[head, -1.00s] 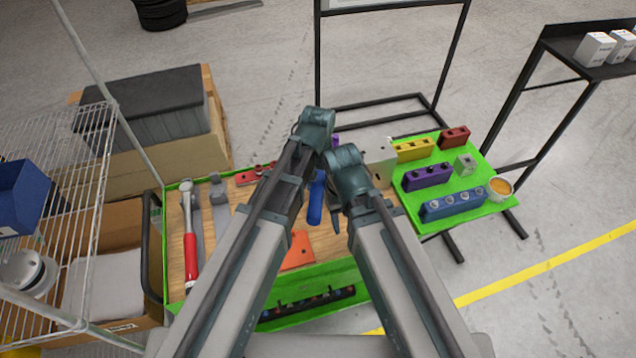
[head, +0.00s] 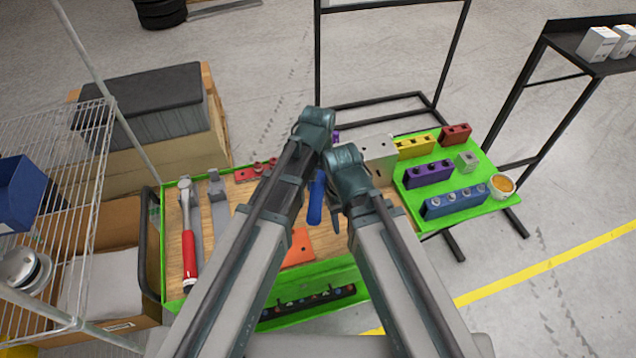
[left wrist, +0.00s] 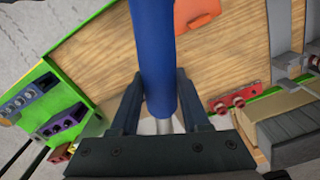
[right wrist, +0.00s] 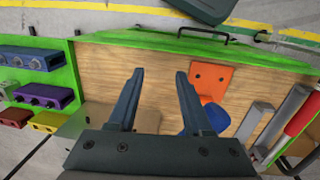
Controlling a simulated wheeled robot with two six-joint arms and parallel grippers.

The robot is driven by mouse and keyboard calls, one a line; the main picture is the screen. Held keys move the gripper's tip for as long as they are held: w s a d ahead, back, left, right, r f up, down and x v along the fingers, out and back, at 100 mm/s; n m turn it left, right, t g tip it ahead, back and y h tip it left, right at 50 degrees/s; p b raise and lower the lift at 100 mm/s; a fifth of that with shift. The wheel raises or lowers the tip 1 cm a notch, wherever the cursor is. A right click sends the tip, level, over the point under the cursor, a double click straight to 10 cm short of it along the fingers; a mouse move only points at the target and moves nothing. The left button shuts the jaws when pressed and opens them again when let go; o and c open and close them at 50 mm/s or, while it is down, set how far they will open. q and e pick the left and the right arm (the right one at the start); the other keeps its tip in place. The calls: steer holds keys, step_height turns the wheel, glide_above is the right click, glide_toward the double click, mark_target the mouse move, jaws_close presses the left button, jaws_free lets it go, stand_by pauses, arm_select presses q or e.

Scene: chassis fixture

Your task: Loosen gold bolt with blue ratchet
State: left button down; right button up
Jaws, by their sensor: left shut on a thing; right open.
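The blue ratchet's handle (head: 315,199) shows in the head view between my two arms, over the wooden table top. My left gripper (left wrist: 160,98) is shut around this blue handle (left wrist: 152,45) in the left wrist view. The ratchet's head is hidden behind the gripper and arm. My right gripper (right wrist: 160,76) is open and empty over the table in the right wrist view. There the blue handle (right wrist: 215,115) shows partly, beside the right finger. I cannot make out the gold bolt in any view.
A grey block with holes (head: 381,160) stands behind my right arm. An orange plate (head: 300,248) lies near the front. A red-handled tool (head: 189,250) lies at left. Blue (head: 455,202), purple (head: 428,174) and yellow (head: 414,147) holders and a cup (head: 503,186) stand at right.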

arm_select(q)
steer(key=shift+d+f, duration=0.15)
steer(key=shift+d, duration=0.05)
arm_select(e)
steer(key=shift+f, duration=0.1)
stand_by(0.4)
arm_select(q)
steer(key=d+n, duration=0.2)
steer(key=shift+d, duration=0.3)
arm_select(e)
steer(key=shift+a, duration=0.1)
stand_by(0.4)
